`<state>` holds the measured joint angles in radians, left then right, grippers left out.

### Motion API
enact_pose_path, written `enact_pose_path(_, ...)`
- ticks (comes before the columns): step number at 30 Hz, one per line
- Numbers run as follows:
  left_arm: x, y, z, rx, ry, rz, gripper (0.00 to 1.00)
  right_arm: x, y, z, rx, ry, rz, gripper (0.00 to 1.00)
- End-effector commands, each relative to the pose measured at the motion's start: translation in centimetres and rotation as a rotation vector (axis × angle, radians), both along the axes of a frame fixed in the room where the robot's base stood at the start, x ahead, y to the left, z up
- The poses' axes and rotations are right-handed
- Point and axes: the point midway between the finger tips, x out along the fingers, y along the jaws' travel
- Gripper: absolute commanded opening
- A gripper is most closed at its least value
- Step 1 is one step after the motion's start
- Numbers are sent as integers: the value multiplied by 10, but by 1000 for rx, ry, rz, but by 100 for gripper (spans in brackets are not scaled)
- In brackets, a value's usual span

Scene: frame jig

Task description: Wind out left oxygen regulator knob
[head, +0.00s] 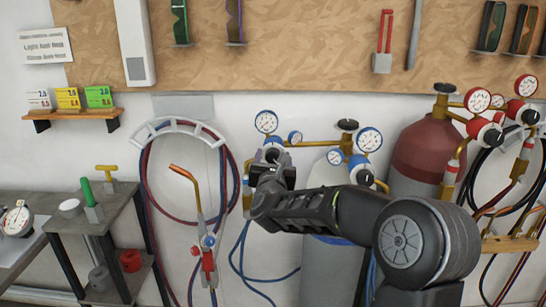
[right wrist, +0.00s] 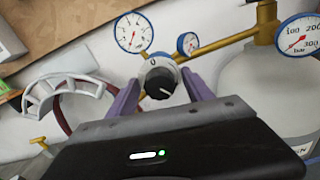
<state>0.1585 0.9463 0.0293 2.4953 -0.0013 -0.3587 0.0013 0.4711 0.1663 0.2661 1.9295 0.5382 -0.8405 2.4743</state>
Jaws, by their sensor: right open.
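The left oxygen regulator knob (right wrist: 160,78) is round and black with a silver rim and a pointer mark, below two blue-rimmed gauges in the right wrist view. In the head view the knob (head: 272,153) is partly hidden by my gripper. My right gripper (right wrist: 161,84) is open, with one purple finger on each side of the knob. A narrow light gap seems to show beside it; I cannot tell whether either finger touches. My left gripper is in neither view.
Blue-rimmed gauges (head: 266,122) and brass pipe sit just above the knob. A second regulator knob (head: 362,176) is to the right, by the grey cylinder (head: 325,260). A torch (head: 187,177) and looped hoses (head: 146,190) hang at left. A maroon cylinder (head: 425,150) stands at right.

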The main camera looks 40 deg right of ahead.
Motion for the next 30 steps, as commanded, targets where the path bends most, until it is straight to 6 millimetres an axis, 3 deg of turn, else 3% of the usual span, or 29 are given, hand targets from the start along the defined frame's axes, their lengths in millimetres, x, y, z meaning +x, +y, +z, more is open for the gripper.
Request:
enact_pose_path(3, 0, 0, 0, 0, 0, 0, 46, 0, 0, 0, 0, 0, 0, 59)
enact_pose_path(25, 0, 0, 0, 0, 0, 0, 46, 0, 1, 0, 0, 0, 0, 0)
enact_pose_path(30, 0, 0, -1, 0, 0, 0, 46, 0, 1, 0, -2, 1, 0, 0)
